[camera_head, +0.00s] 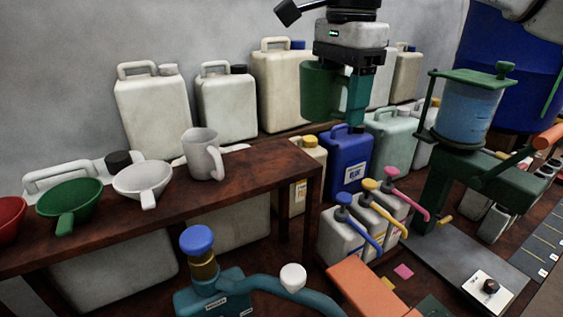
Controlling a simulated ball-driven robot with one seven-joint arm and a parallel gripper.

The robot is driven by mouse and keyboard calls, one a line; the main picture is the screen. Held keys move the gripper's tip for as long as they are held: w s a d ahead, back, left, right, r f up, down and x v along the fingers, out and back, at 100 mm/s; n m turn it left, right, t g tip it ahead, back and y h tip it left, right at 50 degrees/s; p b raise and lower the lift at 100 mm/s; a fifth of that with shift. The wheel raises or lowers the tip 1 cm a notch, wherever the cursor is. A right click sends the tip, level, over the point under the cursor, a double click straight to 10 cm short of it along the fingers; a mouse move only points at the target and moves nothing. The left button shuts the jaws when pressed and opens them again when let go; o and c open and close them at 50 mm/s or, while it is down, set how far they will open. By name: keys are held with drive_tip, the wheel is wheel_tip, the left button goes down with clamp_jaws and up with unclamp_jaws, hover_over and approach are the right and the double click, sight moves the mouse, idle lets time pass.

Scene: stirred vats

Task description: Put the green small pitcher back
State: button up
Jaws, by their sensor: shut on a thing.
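The green small pitcher (317,92) is held in the air at the top middle of the head view. My gripper (355,92) is shut on it at its right side, with teal fingers pointing down. The fingers and the gripper body hide the pitcher's right side and part of its rim. The pitcher looks upright. It hangs to the right of and above the brown wooden bench (262,172), in front of the row of pale jerrycans. A white pitcher (203,155) stands on the bench.
A white funnel (142,179), a green funnel (70,203) and a red funnel (8,218) sit left on the bench. Blue jug (346,160) and pump bottles (368,212) stand right of it. A green stand with a blue vessel (466,112) is at right. The bench's right end is clear.

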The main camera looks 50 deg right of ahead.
drive_tip(key=w+d+f+p, duration=0.1)
drive_tip(key=w+f, duration=0.2)
drive_tip(key=w, duration=0.1)
drive_tip(key=w+d+f+p, duration=0.1)
drive_tip(key=w+f, duration=0.2)
drive_tip(key=w, duration=0.1)
drive_tip(key=w+d+f, duration=0.2)
drive_tip(key=w+f, duration=0.1)
drive_tip(key=w, duration=0.1)
drive_tip(key=shift+w+p, duration=0.1)
drive_tip(key=shift+p, duration=0.3)
drive_tip(key=shift+w+d+f, duration=0.15)
drive_tip(key=shift+w+f, duration=0.3)
drive_tip(key=shift+f, duration=1.8)
drive_tip(key=shift+f, duration=0.1)
drive_tip(key=o, duration=1.4)
wheel_tip(320, 180, up, 12)
drive_tip(key=shift+r, duration=0.1)
